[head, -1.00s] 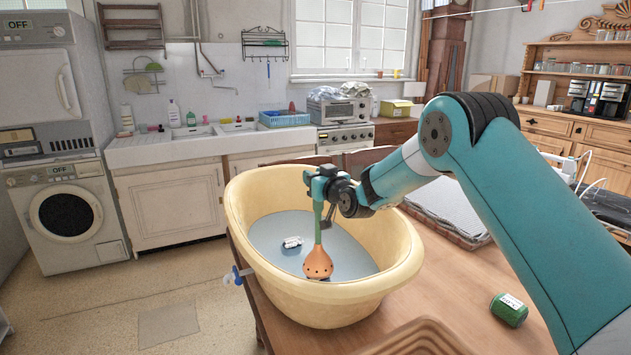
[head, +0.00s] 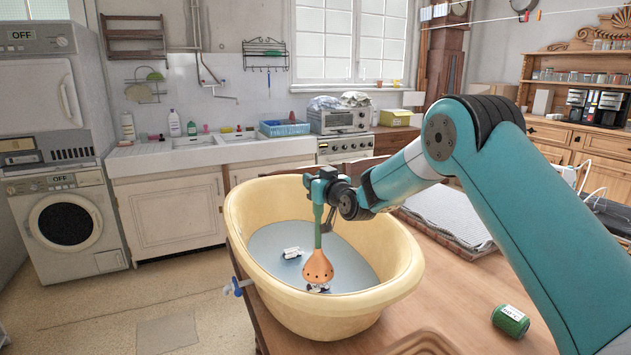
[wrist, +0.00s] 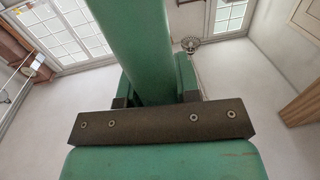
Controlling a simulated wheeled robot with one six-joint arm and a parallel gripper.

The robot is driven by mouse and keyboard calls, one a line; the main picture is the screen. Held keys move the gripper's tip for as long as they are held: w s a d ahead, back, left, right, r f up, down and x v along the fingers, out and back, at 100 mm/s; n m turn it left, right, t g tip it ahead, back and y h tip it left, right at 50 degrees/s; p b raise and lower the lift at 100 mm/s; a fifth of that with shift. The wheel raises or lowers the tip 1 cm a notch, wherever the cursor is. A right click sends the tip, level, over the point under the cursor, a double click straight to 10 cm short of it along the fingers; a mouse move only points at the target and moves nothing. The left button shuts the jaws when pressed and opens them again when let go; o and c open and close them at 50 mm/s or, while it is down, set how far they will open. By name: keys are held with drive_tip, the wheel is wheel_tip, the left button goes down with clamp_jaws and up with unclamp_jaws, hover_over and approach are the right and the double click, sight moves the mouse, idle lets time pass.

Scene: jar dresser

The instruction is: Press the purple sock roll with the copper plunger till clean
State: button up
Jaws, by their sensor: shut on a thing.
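My gripper (head: 322,188) is shut on the green handle of the copper plunger (head: 318,267), above the cream tub (head: 246,203). The handle also fills the middle of the wrist view (wrist: 133,45), between the fingers. The plunger hangs upright, its dotted copper bell low over the bluish water (head: 270,243). A small purple and white bundle, seemingly the purple sock roll (head: 318,289), shows right under the bell. Whether they touch is unclear. A white and dark piece (head: 291,253) sits in the water to the left.
The tub stands on a wooden table (head: 440,300), with a blue tap (head: 238,287) on its outer left side. A green can (head: 510,320) lies on the table at right. A ribbed white mat (head: 450,212) lies behind it. The table between tub and can is clear.

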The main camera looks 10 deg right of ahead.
drive_tip(key=shift+f, duration=0.1)
idle(0.4)
wheel_tip(320, 180, down, 3)
drive_tip(key=b, duration=0.3)
drive_tip(key=shift+f+b, duration=0.1)
drive_tip(key=shift+b, duration=0.2)
idle(0.5)
wheel_tip(320, 180, up, 4)
drive_tip(key=shift+f+p, duration=0.25)
drive_tip(key=shift+p, duration=0.15)
drive_tip(key=shift+f, duration=0.15)
idle(1.0)
